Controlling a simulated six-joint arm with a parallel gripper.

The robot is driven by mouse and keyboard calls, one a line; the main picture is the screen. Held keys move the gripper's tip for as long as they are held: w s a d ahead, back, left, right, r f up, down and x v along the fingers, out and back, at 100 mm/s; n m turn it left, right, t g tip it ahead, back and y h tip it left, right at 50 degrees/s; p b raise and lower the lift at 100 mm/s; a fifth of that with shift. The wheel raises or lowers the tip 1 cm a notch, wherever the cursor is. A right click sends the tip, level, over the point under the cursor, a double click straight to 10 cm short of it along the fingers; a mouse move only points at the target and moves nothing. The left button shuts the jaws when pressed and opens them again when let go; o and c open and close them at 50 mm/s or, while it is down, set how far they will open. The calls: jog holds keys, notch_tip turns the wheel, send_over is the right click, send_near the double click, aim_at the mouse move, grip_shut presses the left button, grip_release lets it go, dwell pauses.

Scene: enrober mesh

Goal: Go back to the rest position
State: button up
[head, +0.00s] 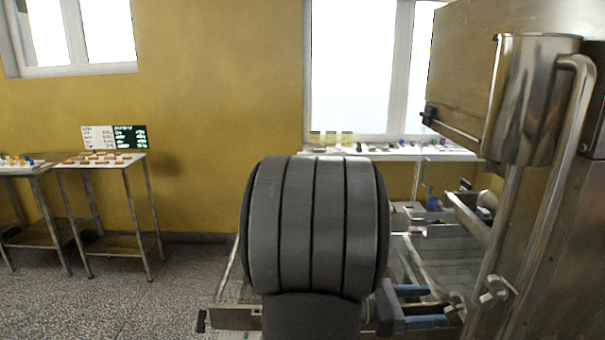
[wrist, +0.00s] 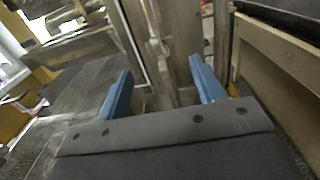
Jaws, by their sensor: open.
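My gripper (wrist: 160,92) shows in the wrist view with its two blue fingers spread wide apart. Nothing is between them. In the head view my gripper (head: 418,305) is low, right of centre, partly hidden by my dark ribbed arm, with its blue fingers pointing right. Behind it lies the wire mesh belt (head: 445,250) of the enrober, largely covered by my arm. In the wrist view the fingers point toward metal frame parts of the machine, and I cannot tell the exact distance.
The steel enrober housing (head: 515,100) with its pipe and metal posts stands close on the right. Two metal-legged tables (head: 100,163) stand at the left. The speckled floor between is clear.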

aim_at(446, 304)
jog(key=shift+d, duration=3.95)
jog(key=shift+a, duration=0.15)
jog(key=a, duration=1.6)
jog(key=shift+a, duration=0.15)
dwell(2.1)
